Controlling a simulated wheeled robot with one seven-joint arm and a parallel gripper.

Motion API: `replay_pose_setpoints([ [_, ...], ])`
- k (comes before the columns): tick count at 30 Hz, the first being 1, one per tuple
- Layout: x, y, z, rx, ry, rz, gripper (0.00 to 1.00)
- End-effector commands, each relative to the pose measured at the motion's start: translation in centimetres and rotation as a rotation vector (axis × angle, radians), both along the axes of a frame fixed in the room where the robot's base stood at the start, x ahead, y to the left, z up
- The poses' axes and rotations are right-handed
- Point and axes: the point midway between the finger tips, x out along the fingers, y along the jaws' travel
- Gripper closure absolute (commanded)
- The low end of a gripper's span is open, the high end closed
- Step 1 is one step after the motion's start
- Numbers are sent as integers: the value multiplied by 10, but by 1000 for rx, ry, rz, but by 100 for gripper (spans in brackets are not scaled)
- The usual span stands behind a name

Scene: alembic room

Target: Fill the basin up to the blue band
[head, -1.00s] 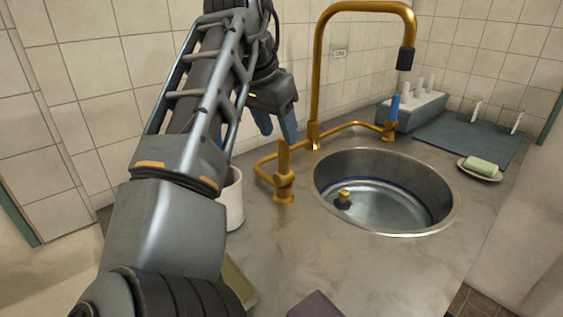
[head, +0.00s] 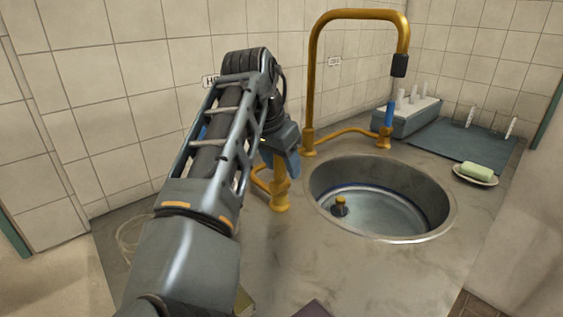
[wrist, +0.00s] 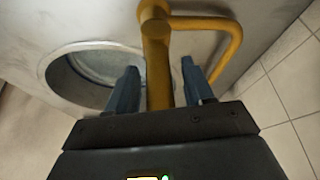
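The round steel basin (head: 440,222) is set in the counter, with a thin blue band (head: 345,188) around its inner wall. A dark stopper with a gold knob (head: 340,203) is inside it; I cannot tell whether it seals the drain. No stream shows below the gold spout (head: 402,35), and the water level is unclear. The left gold tap (head: 281,190) stands beside the basin. My gripper (wrist: 160,80) is open, with its blue fingers on either side of this tap's upright handle (wrist: 158,75) and gaps showing. The right tap has a blue handle (head: 390,113).
Small wall labels (head: 334,62) are above the taps. A grey holder with white pegs (head: 410,115), a blue-grey mat (head: 460,140) and green soap on a dish (head: 477,172) are at the right. A dark purple item (head: 313,309) lies at the front edge.

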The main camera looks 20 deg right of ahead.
Motion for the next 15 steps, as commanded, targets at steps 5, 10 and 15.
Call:
replay_pose_setpoints([
  [5,0,0,0,0,0,0,65],
  [10,0,0,0,0,0,0,81],
  [15,0,0,0,0,0,0,97],
])
